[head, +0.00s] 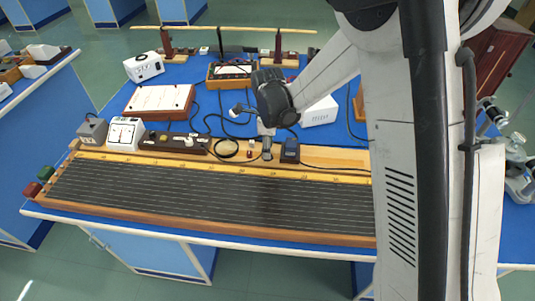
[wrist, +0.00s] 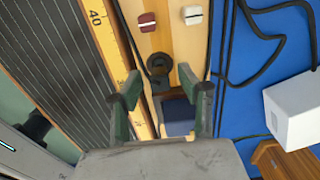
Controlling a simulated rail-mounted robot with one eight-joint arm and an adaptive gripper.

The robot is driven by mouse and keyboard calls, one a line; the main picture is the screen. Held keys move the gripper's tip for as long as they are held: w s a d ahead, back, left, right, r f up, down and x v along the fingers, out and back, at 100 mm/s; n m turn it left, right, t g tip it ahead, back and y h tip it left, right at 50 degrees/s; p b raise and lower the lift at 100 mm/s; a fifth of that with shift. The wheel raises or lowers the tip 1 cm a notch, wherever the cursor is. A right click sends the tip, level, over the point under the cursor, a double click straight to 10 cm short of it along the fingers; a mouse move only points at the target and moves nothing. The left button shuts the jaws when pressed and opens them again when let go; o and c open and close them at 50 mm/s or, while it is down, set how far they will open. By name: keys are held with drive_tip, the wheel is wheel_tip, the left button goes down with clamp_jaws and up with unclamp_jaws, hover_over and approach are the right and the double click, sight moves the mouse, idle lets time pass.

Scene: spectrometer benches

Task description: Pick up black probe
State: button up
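In the wrist view a dark piece with a round head (wrist: 158,64) and a short stem, likely the black probe, lies on the wooden strip between and just beyond my fingertips. My gripper (wrist: 158,82) is open, with a finger on each side of the stem; I cannot tell whether they touch it. A dark blue block (wrist: 178,117) shows between the fingers, nearer the palm. In the head view my gripper (head: 267,153) is low over the wooden strip, just left of this block (head: 290,151). The probe cannot be made out clearly there.
The long wire board (head: 200,197) fills the front of the blue bench. Small red (wrist: 147,22) and white (wrist: 193,16) pieces lie beyond the fingers. Black cables run alongside. A white box (head: 320,111) stands behind my gripper, and meters stand to the left.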

drive_tip(key=shift+f, duration=0.25)
drive_tip(key=shift+c, duration=0.5)
clamp_jaws()
drive_tip(key=shift+r, duration=0.15)
